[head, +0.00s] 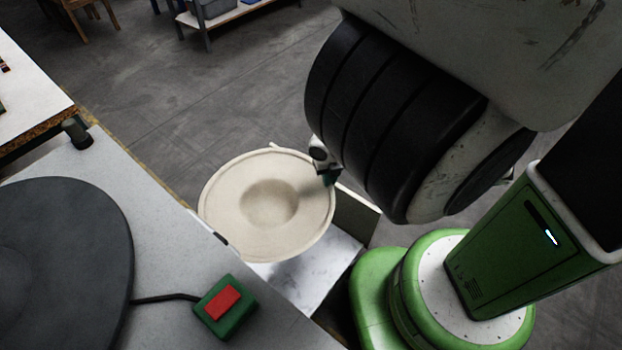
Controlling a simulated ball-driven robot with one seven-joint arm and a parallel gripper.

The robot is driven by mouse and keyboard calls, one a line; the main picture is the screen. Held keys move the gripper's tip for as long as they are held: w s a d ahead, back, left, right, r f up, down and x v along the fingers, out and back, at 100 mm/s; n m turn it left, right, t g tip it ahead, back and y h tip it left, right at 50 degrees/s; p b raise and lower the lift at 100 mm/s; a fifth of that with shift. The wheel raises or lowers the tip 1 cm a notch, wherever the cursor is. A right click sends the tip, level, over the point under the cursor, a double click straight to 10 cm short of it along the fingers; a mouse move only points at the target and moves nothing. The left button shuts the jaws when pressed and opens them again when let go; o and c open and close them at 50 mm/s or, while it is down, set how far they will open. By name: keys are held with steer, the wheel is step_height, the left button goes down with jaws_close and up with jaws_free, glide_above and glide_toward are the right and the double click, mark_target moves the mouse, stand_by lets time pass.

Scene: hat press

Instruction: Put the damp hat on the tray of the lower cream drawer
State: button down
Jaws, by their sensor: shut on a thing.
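A beige wide-brimmed hat (225,208) is at the middle of the head view, with its round crown showing from above. My gripper (328,178) is shut on the right edge of its brim; the fingertips are mostly hidden by my arm. The hat is over an open drawer (357,216) beside the bench. A pale, mottled tray surface (308,283) shows below and to the right of the hat. The hat hides the rest of the tray. I cannot tell whether the hat touches the tray, or which drawer this is.
The grey bench top (165,235) borders the hat on the left. It carries a dark round plate (60,265) and a green box with a red button (222,303), joined by a cable. A shelf (240,15) stands far back. The floor behind the hat is clear.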

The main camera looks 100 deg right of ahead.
step_height(320, 180, down, 30)
steer(key=b, duration=2.2)
steer(key=shift+r, duration=0.2)
steer(key=shift+f+b, duration=0.35)
steer(key=shift+f, duration=0.3)
steer(key=c, duration=1.1)
jaws_free()
step_height(320, 180, up, 11)
steer(key=p, duration=0.4)
steer(key=shift+p, duration=0.4)
